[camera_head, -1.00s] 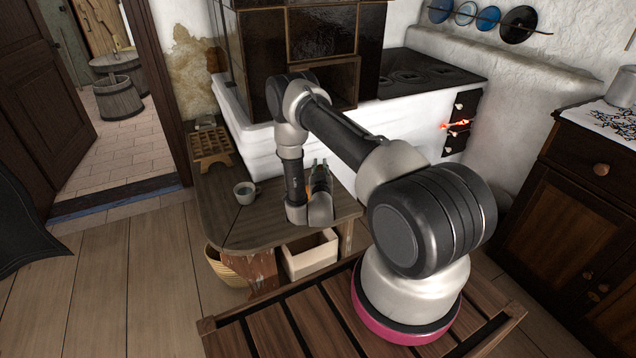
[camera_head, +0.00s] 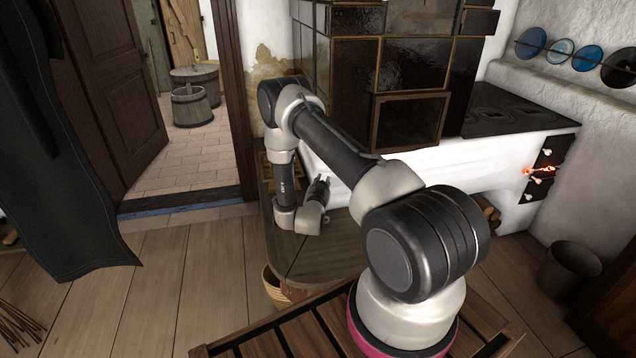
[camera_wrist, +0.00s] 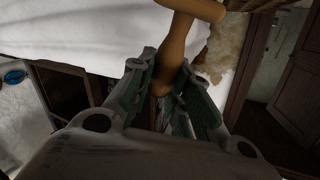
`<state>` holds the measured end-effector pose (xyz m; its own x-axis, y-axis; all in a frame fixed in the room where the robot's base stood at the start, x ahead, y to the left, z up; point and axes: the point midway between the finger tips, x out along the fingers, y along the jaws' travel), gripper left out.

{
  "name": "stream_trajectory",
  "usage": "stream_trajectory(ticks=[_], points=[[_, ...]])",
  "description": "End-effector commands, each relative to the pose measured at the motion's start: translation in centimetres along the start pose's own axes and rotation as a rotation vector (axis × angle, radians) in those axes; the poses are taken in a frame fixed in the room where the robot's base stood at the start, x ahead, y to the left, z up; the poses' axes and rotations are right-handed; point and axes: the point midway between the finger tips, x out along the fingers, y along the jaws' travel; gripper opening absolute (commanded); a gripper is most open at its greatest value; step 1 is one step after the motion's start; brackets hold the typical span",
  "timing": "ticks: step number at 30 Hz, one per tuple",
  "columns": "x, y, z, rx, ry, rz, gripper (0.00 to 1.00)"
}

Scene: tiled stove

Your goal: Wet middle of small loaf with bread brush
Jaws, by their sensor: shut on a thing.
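The bread brush (camera_wrist: 176,45), a smooth tan wooden piece with a wider crosspiece at its top, is between the fingers of my gripper (camera_wrist: 168,78) in the wrist view. The fingers are shut on it. Its bristles cannot be made out. In the head view my gripper (camera_head: 323,184) is above the wooden bench (camera_head: 318,262), in front of the white stove base. The brush cannot be made out there. I cannot make out the small loaf in either current view.
The white stove base (camera_head: 420,170) stands right behind the bench, with a dark tiled stove (camera_head: 350,75) on top. A basket (camera_head: 272,288) stands under the bench edge. A metal bucket (camera_head: 570,270) stands at the right.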

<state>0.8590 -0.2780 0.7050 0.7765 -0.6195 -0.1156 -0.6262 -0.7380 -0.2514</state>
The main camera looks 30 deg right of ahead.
Motion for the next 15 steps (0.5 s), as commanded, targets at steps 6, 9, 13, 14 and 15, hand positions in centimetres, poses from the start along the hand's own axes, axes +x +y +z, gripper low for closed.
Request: stream_trajectory(ticks=[6, 9, 13, 14, 15], points=[[0.0, 0.6, 1.0, 0.063, -0.023, 0.017, 0.0], [0.1, 0.7, 1.8, 0.065, -0.023, 0.017, 0.0], [0.2, 1.1, 3.2, 0.064, -0.023, 0.017, 0.0], [0.2, 1.2, 3.5, 0.064, -0.023, 0.017, 0.0], [0.3, 1.3, 4.0, 0.063, -0.023, 0.017, 0.0]])
